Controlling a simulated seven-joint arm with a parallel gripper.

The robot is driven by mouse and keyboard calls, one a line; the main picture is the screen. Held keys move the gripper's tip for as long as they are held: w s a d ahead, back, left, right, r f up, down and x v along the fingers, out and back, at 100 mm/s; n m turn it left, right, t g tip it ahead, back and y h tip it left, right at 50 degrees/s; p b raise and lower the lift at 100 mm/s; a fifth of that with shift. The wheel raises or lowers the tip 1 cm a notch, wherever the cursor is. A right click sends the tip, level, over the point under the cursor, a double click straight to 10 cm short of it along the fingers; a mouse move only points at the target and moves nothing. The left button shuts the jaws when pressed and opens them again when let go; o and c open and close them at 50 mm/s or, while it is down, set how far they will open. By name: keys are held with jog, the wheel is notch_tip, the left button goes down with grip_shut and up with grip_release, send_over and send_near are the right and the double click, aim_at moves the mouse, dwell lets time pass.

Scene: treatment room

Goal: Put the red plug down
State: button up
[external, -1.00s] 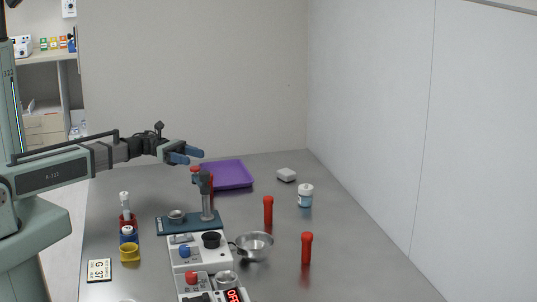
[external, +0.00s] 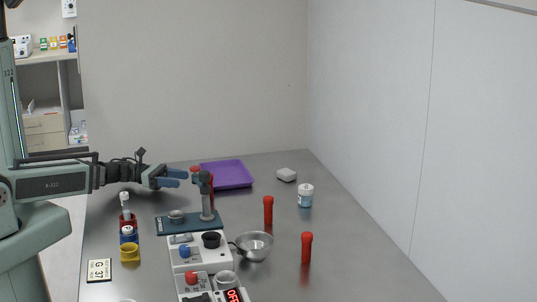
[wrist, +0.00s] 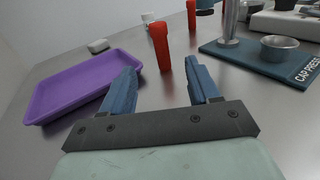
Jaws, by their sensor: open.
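A red plug (wrist: 160,46) stands upright on the table in the wrist view, just beyond my gripper (wrist: 163,85), whose blue fingers are apart with nothing between them. In the external view that plug (external: 211,187) is partly hidden behind the cap press, and my gripper (external: 180,178) is low, to the left of it. Two more red plugs stand upright on the table to the right, one farther back (external: 268,211) and one nearer (external: 307,248).
A purple tray (wrist: 52,104) lies left of the plug in the wrist view. The cap press (external: 163,226) with a metal cup stands close by on the other side. A white-capped bottle (external: 306,196), a metal bowl (external: 254,247) and a white block (external: 286,175) are further right.

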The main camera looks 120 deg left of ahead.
jog(key=x, duration=0.7)
jog(key=shift+a+f, duration=0.1)
jog(key=shift+f, duration=0.05)
jog(key=shift+x, duration=3.3)
jog(key=c, duration=1.1)
grip_shut()
